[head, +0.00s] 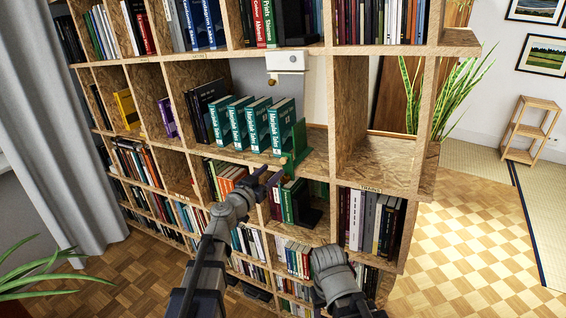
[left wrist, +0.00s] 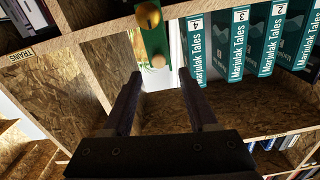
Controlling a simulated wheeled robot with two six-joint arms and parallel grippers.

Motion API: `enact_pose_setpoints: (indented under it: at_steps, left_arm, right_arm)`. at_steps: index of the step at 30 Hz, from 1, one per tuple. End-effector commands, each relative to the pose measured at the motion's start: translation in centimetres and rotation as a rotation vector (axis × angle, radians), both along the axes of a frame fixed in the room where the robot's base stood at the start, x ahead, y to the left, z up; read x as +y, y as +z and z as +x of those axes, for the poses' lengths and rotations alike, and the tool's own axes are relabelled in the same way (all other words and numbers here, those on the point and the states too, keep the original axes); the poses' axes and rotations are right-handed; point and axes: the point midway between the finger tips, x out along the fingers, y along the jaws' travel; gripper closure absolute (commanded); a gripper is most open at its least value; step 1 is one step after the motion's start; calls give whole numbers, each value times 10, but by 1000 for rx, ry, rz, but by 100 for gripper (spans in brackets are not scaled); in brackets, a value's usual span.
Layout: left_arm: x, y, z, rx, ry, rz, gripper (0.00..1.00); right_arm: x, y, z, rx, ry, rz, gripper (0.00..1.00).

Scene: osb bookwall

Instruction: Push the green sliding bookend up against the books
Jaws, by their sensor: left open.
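The green bookend (head: 299,142) stands on the middle shelf, just right of a row of teal numbered books (head: 265,125). In the left wrist view the bookend (left wrist: 152,35) carries a round brass-coloured knob and a paler one. A narrow pale gap shows there between it and the teal book marked 4 (left wrist: 195,50). My left gripper (head: 268,178) is open and empty, in front of the shelf edge and below the bookend. In the left wrist view its two fingers (left wrist: 160,80) point toward the bookend, apart from it. My right gripper is not visible; only part of my right arm shows.
The shelf's front edge (head: 240,157) lies between my left gripper and the shelf space. A white box-like fitting (head: 287,61) hangs above the books. An upright divider (head: 347,110) stands right of the bookend. The compartment beyond it is empty.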

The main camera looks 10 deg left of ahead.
Motion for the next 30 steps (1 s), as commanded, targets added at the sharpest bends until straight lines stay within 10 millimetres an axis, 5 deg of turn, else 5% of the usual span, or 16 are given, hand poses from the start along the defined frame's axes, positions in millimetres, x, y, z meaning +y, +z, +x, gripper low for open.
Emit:
enact_pose_setpoints:
  at_steps: [8, 21, 30]
  left_arm:
    - [-6, 0, 13, 1, -4, -1, 41]
    - [-30, 0, 69, 1, -5, -1, 41]
    - [-31, 0, 72, 1, -4, -1, 41]
  right_arm:
    - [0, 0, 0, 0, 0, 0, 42]
    - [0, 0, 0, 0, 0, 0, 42]
    - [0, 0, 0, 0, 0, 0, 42]
